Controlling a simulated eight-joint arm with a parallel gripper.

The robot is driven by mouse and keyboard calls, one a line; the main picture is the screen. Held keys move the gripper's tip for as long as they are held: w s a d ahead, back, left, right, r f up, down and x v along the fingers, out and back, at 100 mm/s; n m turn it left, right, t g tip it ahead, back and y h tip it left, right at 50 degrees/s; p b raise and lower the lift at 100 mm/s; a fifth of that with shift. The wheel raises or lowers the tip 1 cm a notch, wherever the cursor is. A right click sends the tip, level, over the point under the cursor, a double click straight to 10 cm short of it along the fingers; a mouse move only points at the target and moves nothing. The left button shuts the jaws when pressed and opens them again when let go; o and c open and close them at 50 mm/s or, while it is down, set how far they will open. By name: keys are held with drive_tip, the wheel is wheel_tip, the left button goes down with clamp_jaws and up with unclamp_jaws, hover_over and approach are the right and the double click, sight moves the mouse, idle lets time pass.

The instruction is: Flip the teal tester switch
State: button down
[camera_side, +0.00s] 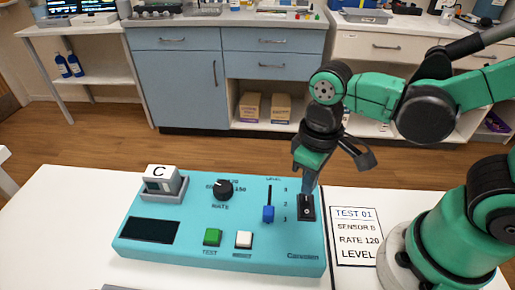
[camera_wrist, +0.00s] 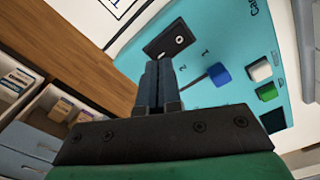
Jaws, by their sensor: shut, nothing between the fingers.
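The teal tester (camera_side: 170,217) lies on the white table. I cannot tell whether the tips touch the switch. The teal panel (camera_wrist: 212,36) fills the upper right there.
Beside the switch is a blue slider (camera_side: 268,214). A printed card (camera_side: 355,236) lies right of the tester.

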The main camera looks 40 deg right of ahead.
sight(306, 196)
drive_tip(key=shift+f, duration=1.1)
idle(0.4)
drive_tip(key=shift+r, duration=3.5)
drive_tip(key=shift+w, duration=0.1)
drive_tip(key=w+d+r+m+t, duration=0.1)
drive_tip(key=w+d+m+t, duration=0.2)
drive_tip(key=w+d+t, duration=0.2)
drive_tip(key=shift+w+d+r+t, duration=0.2)
drive_tip(key=shift+d+t, duration=0.45)
drive_tip(key=shift+t, duration=0.45)
